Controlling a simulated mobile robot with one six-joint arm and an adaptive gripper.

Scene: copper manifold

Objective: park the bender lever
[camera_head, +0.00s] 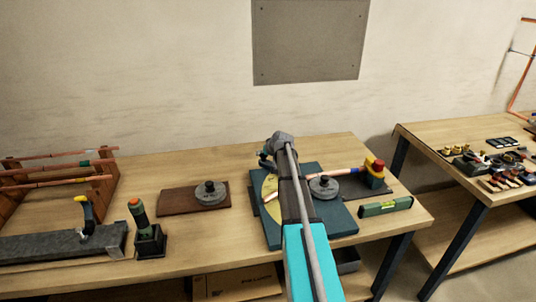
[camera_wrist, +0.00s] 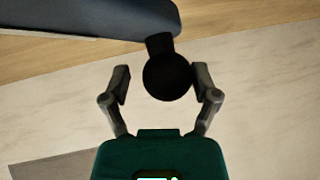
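The bender's blue base plate (camera_head: 340,222) lies on the wooden bench in the head view, with a yellow dial (camera_head: 269,188) on its left part. My arm crosses in front and hides much of the bender, including most of the lever. In the wrist view the dark blue-grey lever (camera_wrist: 95,14) comes in from the top left and ends in a black round knob (camera_wrist: 167,77). My gripper (camera_wrist: 163,78) is open, with one finger on each side of the knob. A gap shows at the left finger; the right finger is very close, and contact there is unclear.
A round grey weight (camera_head: 324,187) and a red-and-yellow tool (camera_head: 375,171) sit right of my arm, near a green level (camera_head: 386,206). A brown board (camera_head: 172,201), a green-handled tool (camera_head: 139,220) and a pipe rack (camera_head: 100,205) stand left. Bare bench lies between them.

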